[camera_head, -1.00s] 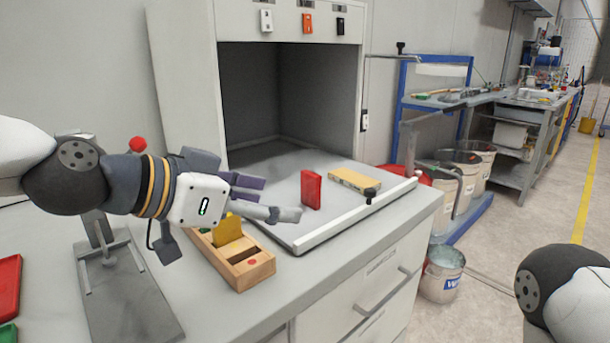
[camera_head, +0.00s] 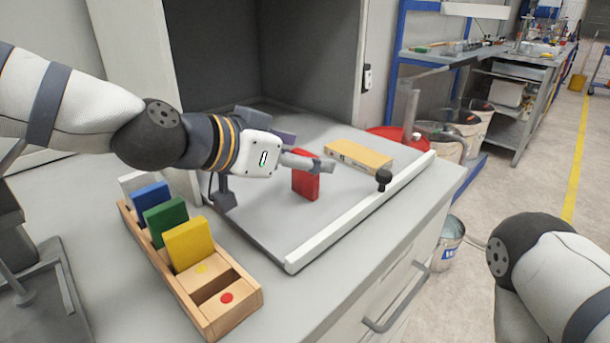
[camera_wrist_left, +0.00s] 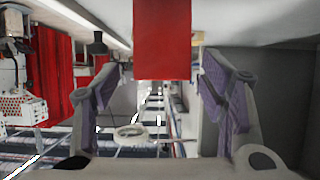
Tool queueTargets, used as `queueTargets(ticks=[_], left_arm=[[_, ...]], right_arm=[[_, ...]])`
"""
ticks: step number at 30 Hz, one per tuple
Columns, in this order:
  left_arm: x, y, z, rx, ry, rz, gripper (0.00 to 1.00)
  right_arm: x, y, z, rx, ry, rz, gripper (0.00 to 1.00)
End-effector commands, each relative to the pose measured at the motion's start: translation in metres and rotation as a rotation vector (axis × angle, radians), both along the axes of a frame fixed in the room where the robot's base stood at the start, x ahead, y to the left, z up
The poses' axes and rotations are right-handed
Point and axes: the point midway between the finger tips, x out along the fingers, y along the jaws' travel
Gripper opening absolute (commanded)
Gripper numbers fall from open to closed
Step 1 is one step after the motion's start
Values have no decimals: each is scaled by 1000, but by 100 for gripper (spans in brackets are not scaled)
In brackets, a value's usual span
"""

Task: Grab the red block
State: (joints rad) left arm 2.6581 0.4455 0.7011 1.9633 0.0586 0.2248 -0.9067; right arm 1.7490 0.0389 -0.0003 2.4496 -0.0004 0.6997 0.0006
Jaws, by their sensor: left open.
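The red block (camera_head: 306,186) stands upright on the grey plate (camera_head: 262,220) in front of the cabinet opening. My left gripper (camera_head: 311,153) is open at the block, with its near finger crossing in front of the block's upper part in the head view. In the left wrist view the red block (camera_wrist_left: 162,40) shows at the top centre, between the two spread fingers of the left gripper (camera_wrist_left: 163,72). Gaps show on both sides, so the fingers look apart from it. My right gripper is out of view.
A white rail (camera_head: 350,220) with a black knob (camera_head: 383,178) edges the plate. A wooden rack (camera_head: 208,290) at front left holds white, blue, green and yellow blocks; its red-dotted slot is empty.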

Motion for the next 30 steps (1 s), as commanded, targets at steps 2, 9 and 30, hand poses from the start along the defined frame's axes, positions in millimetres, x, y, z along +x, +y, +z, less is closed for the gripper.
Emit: queueTargets(ticks=[2, 9, 30], left_arm=[[6, -6, -7, 1, 3, 0, 65], [8, -7, -4, 0, -2, 0, 65], [8, -7, 16, 0, -7, 1, 14]], right_arm=[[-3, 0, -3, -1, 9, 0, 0], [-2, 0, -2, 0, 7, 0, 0], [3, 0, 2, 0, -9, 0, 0]])
